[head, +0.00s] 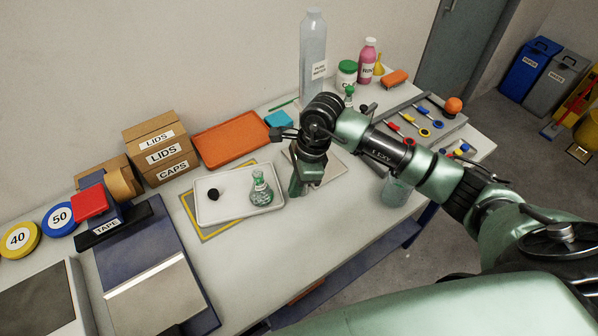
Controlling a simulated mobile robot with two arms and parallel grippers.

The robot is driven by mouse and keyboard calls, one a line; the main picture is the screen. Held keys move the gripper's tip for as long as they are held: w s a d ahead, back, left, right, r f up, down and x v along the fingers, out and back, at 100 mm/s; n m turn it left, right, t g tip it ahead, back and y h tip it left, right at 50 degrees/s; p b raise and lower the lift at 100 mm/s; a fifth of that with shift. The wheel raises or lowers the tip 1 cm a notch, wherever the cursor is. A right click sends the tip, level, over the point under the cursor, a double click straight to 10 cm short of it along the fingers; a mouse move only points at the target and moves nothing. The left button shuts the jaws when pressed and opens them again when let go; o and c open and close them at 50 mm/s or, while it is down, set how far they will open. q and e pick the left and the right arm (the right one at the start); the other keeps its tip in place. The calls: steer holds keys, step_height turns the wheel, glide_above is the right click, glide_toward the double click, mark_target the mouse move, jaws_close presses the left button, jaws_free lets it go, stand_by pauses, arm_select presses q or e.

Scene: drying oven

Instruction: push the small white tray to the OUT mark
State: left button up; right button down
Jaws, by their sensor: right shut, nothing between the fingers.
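The small white tray (215,212) lies on the bench, partly over a grey mat with a yellow border (241,231). It carries a small black stopper (214,194) and a glass flask with green on it (261,192). My right gripper (294,189) is shut and empty, pointing down close beside the tray's right end. I cannot tell whether it touches the tray. No OUT lettering is readable; the tray hides much of the yellow-bordered mat. My left gripper is not in view.
An orange tray (230,139) and cardboard boxes (160,150) stand behind. A tape dispenser (110,215) stands to the left. A tall clear bottle (313,60) stands at the back. The bench front (265,255) is clear.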

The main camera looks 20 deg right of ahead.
mark_target(280, 205)
steer(key=x, duration=0.3)
steer(key=shift+d+f+p, duration=0.1)
steer(key=shift+p, duration=0.2)
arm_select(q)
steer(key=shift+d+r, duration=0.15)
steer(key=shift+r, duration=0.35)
arm_select(e)
steer(key=shift+f, duration=0.2)
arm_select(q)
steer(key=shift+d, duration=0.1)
arm_select(e)
steer(key=shift+w+a+f+b, duration=0.1)
steer(key=shift+a+b, duration=0.2)
steer(key=shift+a, duration=0.05)
steer(key=shift+w+a+b, duration=0.15)
steer(key=shift+a+b, duration=0.5)
steer(key=shift+a, duration=0.4)
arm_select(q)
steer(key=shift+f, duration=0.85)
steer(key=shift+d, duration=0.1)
